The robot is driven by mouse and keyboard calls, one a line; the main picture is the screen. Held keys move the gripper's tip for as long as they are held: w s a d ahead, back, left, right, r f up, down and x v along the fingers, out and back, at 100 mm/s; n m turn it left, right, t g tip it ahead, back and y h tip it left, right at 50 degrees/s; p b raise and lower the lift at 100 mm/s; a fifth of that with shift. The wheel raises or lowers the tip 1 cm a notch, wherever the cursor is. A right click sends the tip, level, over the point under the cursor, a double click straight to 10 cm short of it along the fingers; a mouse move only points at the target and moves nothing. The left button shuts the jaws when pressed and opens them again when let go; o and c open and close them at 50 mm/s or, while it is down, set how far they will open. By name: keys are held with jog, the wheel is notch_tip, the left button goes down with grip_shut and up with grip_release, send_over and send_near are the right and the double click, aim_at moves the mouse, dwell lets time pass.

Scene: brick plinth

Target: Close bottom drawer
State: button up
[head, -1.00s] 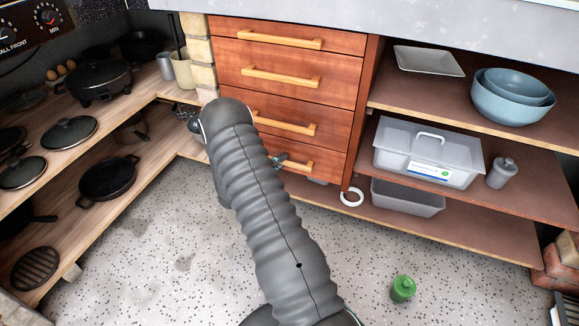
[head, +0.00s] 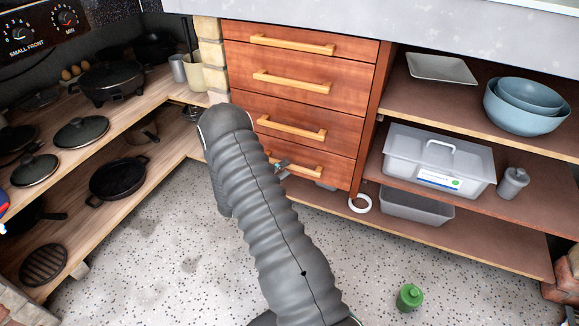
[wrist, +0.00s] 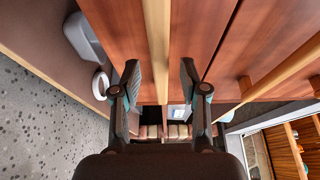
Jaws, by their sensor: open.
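The bottom drawer (head: 339,174) is the lowest of several reddish wood drawers, with a pale wooden bar handle (head: 308,171). My arm hides its left part in the head view, and I cannot tell how far it stands out. In the wrist view, turned on its side, the drawer front (wrist: 200,38) fills the middle. Its handle (wrist: 158,35) runs between the two spread fingers of my gripper (wrist: 159,78), which is open and holds nothing. In the head view only a fingertip of my gripper (head: 281,168) shows beside the handle.
The upper drawers (head: 301,80) look shut. Open shelves at right hold a clear lidded bin (head: 437,160), blue bowls (head: 524,108) and a grey bin (head: 416,208). A white ring (head: 360,204) lies by the lower shelf. A green bottle (head: 410,297) stands on the otherwise clear floor.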

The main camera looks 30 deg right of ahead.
jog(key=s+a, duration=0.1)
jog(key=a, duration=0.7)
jog(key=shift+s+a, duration=0.15)
jog(key=shift+s, duration=0.05)
